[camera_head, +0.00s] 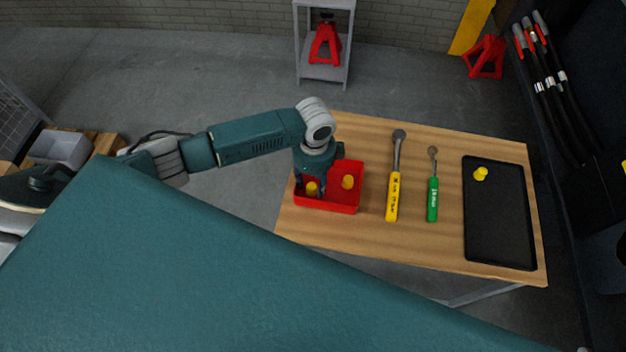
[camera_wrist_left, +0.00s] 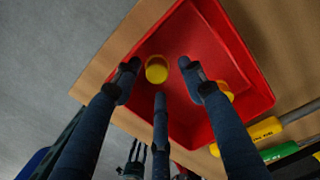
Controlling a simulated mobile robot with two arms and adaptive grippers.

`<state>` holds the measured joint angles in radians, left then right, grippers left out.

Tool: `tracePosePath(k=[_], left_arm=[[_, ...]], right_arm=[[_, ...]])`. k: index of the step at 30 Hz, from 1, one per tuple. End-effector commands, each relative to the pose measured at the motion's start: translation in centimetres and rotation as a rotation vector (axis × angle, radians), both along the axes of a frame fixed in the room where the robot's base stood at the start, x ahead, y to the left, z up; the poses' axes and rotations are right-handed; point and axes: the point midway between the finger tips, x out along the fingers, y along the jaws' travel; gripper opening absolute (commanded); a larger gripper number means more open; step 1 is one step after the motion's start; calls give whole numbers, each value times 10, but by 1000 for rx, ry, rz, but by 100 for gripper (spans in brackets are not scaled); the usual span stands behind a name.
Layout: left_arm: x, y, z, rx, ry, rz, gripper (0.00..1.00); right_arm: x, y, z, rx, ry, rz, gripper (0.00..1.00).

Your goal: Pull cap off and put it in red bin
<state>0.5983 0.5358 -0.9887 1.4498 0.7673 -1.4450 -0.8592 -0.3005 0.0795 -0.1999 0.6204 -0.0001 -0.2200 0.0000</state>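The red bin (camera_head: 347,205) stands at the left end of the wooden table, and its wall shows in the left wrist view (camera_wrist_left: 240,62). One yellow cap (camera_head: 348,182) lies in the bin, and another yellow cap (camera_head: 312,188) is in it beneath my left gripper (camera_head: 311,191). In the left wrist view the gripper (camera_wrist_left: 158,85) has its fingers spread, with a yellow cap (camera_wrist_left: 156,69) between and beyond the tips, apparently not gripped. A third yellow cap (camera_head: 480,174) is on the black tray at the right. My right gripper is not in view.
A yellow-handled ratchet (camera_head: 393,190) and a green-handled ratchet (camera_head: 432,195) lie between the bin and the black tray (camera_head: 498,225). Black hoses with red and silver ends (camera_head: 545,80) hang at the upper right. Bare wooden tabletop (camera_head: 365,245) lies in front.

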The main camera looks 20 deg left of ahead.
Motion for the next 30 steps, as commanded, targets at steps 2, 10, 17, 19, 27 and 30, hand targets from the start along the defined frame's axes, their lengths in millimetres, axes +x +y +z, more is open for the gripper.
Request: tracePosePath(k=[2,10,17,19,27,30], left_arm=[[0,1,0,2,1,1,44],[0,1,5,1,-1,1,44],[1,0,45,0,-4,-1,44],[1,-1,61,0,-5,-1,44],[0,-2,108,0,-1,1,44],[0,-2,116,1,-1,0,44]], right_arm=[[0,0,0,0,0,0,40],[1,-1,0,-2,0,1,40],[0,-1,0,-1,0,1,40],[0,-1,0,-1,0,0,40],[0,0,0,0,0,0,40],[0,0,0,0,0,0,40]])
